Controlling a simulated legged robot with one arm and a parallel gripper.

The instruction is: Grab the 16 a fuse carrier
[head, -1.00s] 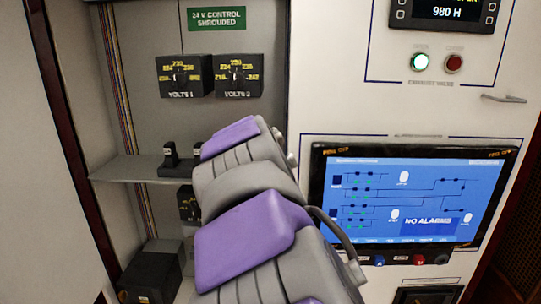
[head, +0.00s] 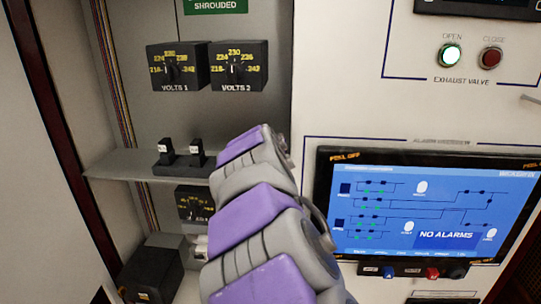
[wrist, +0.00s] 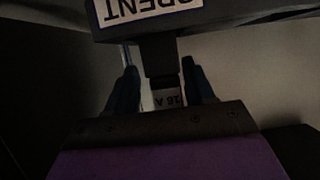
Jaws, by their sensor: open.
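In the wrist view my gripper (wrist: 160,88) is open, with one dark finger on each side of a narrow dark fuse carrier. The carrier (wrist: 168,98) has a pale label reading 16 A upside down. It stands between the fingers, with a gap on the left; contact on the right is hard to tell in the dark. In the head view my arm hides my gripper and this carrier.
A black box (head: 150,275) sits lower left; an alarm screen (head: 420,215) is right.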

